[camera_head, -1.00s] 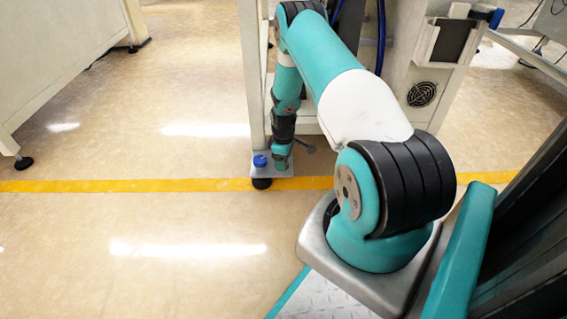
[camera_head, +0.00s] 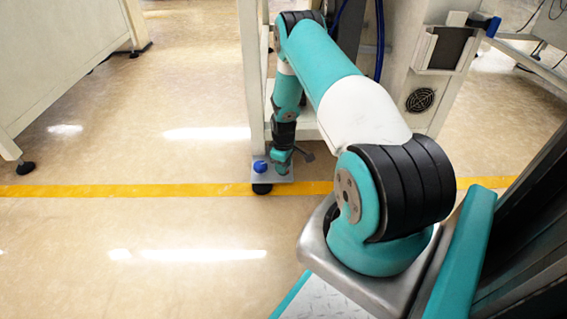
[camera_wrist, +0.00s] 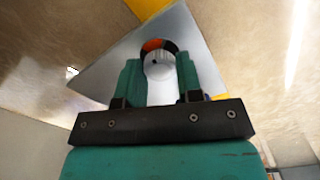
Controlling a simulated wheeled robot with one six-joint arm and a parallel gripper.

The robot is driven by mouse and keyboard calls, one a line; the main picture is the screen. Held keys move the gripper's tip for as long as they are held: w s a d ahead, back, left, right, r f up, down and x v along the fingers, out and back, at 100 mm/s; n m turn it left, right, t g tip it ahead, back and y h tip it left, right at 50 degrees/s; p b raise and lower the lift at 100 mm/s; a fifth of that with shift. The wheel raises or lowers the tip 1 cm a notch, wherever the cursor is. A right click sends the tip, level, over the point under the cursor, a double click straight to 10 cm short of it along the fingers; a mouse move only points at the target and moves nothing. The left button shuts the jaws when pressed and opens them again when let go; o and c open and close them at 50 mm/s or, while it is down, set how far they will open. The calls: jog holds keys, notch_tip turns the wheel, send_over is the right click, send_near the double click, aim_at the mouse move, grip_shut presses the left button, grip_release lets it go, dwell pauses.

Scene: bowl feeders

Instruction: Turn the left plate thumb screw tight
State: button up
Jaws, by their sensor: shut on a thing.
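A small metal plate (camera_head: 287,177) sits low at the foot of the pale machine frame. It also fills the upper middle of the wrist view (camera_wrist: 105,75). My gripper (camera_wrist: 158,70) points at the plate, with its two green fingers shut on the sides of a round thumb screw (camera_wrist: 158,68). The screw's grey face shows between the fingers, with orange and black along its far edge. In the head view my gripper (camera_head: 281,168) is at the right part of the plate, and the held screw is hidden. A blue knob (camera_head: 260,165) stands on the plate's left part.
A dark foot (camera_head: 262,188) is under the plate. A dark lever-like part (camera_head: 305,151) sticks out just right of my gripper. The frame's upright (camera_head: 252,80) is close behind. The floor to the left and in front, across the yellow line (camera_head: 120,190), is clear.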

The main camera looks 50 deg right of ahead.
jog(key=m+p, duration=0.2)
jog(key=m, duration=0.1)
jog(key=shift+r, duration=0.2)
jog(key=m+p, duration=0.2)
jog(key=m, duration=0.2)
jog(key=shift+f, duration=0.1)
jog(key=m+p, duration=0.1)
jog(key=m, duration=0.2)
jog(key=shift+m, duration=0.4)
jog(key=shift+m+p, duration=0.65)
jog(key=shift+m, duration=1.35)
jog(key=shift+f, duration=0.1)
jog(key=o, duration=0.9)
notch_tip(320, 180, up, 18)
jog(key=p, duration=0.8)
jog(key=shift+f, duration=0.25)
